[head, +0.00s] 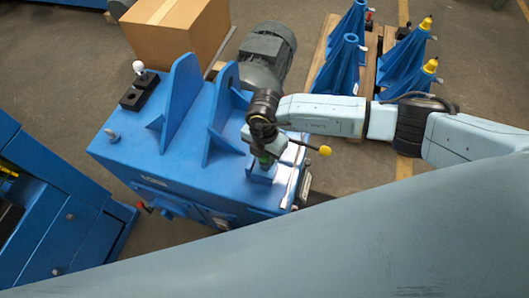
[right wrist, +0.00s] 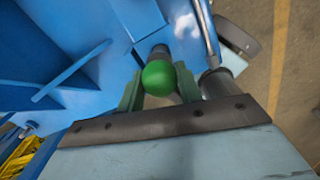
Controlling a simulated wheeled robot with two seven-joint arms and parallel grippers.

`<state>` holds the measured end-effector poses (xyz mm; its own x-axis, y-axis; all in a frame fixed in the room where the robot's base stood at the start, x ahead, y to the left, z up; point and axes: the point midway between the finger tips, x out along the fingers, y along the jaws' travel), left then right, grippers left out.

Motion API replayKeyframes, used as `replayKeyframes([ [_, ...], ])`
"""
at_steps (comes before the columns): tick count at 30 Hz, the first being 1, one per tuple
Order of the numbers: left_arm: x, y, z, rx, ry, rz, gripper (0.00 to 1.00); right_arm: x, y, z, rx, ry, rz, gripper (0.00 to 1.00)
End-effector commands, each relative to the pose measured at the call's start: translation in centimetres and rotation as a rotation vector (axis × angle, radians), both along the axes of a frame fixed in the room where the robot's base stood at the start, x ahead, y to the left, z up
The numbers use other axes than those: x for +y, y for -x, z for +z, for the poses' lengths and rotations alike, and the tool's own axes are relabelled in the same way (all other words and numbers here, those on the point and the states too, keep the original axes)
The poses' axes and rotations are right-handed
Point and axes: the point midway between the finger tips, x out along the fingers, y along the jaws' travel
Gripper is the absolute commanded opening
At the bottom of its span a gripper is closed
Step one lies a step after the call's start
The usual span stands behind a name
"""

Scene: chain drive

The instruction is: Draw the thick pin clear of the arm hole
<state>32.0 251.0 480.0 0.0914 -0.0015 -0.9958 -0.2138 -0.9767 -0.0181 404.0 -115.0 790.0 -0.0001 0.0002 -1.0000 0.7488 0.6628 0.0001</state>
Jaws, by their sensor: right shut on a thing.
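My right gripper (head: 265,163) points down at the near right end of the blue machine (head: 180,190). In the right wrist view, its two green fingers (right wrist: 159,92) are shut on a pin with a green ball head (right wrist: 158,77), which I take as the thick pin. A short grey length of the shank (right wrist: 160,51) shows beyond the ball, against blue metal. The arm hole is hidden, and I cannot tell how deep the shank sits. My left gripper is not in view.
A yellow-knobbed rod (head: 324,150) sticks out right beside my gripper. Blue upright plates (head: 181,95) stand left of it, with a white-knobbed pin (head: 138,67) in a black block. A grey motor (head: 266,55), a cardboard box (head: 175,28) and blue stands (head: 340,68) lie behind.

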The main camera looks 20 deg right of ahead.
Motion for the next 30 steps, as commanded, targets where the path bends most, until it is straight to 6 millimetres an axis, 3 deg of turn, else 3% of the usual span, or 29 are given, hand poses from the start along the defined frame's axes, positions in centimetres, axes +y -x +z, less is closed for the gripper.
replayKeyframes([
  [30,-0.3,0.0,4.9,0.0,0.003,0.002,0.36,0.0,0.0,5.4,-0.001,-0.001,0.0,0.04],
])
